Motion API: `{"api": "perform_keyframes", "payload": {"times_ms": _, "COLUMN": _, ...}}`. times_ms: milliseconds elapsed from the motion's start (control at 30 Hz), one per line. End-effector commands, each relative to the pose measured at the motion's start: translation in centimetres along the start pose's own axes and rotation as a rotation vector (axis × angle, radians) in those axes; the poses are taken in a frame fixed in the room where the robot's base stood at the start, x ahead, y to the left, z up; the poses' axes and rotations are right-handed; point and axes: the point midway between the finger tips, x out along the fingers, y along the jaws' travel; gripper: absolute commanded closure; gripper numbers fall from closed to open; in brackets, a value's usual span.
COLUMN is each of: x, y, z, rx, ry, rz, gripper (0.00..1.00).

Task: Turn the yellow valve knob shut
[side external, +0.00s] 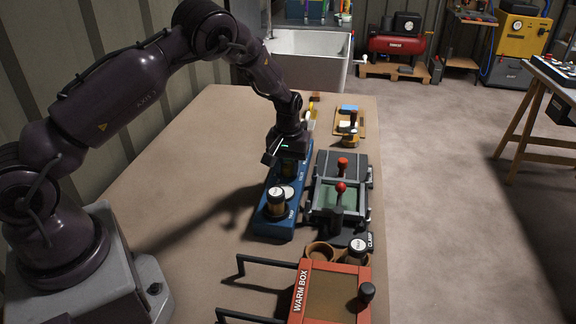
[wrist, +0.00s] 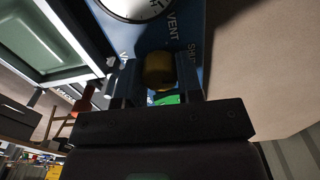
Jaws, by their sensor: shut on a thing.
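The yellow valve knob (wrist: 158,70) looks dark amber in the wrist view. It sits between the two fingers of my gripper (wrist: 156,84), which is shut on it. The knob stands on a blue valve block (wrist: 188,15), beside the printed word VENT and a partly covered word starting "SHU". In the side external view my gripper (side external: 289,162) points down over the far part of the blue block (side external: 268,222) and mostly hides this knob. A white round gauge (side external: 286,192) and a dark knob with a pale top (side external: 276,204) sit nearer on the block.
A clamp fixture with red-tipped levers (side external: 342,187) stands close to the right of the block. A red WARM BOX (side external: 330,290) with black handles is in front. Small parts on a wooden board (side external: 350,120) lie behind. The bench (side external: 180,180) left of the block is clear.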

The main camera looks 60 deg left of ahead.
Motion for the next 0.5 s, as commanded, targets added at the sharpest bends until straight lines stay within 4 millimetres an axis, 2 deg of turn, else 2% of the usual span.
{"api": "perform_keyframes", "payload": {"times_ms": 200, "x": -0.01, "y": -0.02, "z": 0.12, "rx": -0.106, "ry": -0.005, "rz": -0.002, "gripper": 0.90}}
{"api": "perform_keyframes", "payload": {"times_ms": 500, "x": -0.01, "y": -0.03, "z": 0.13, "rx": -0.167, "ry": -0.006, "rz": -0.002, "gripper": 0.90}}
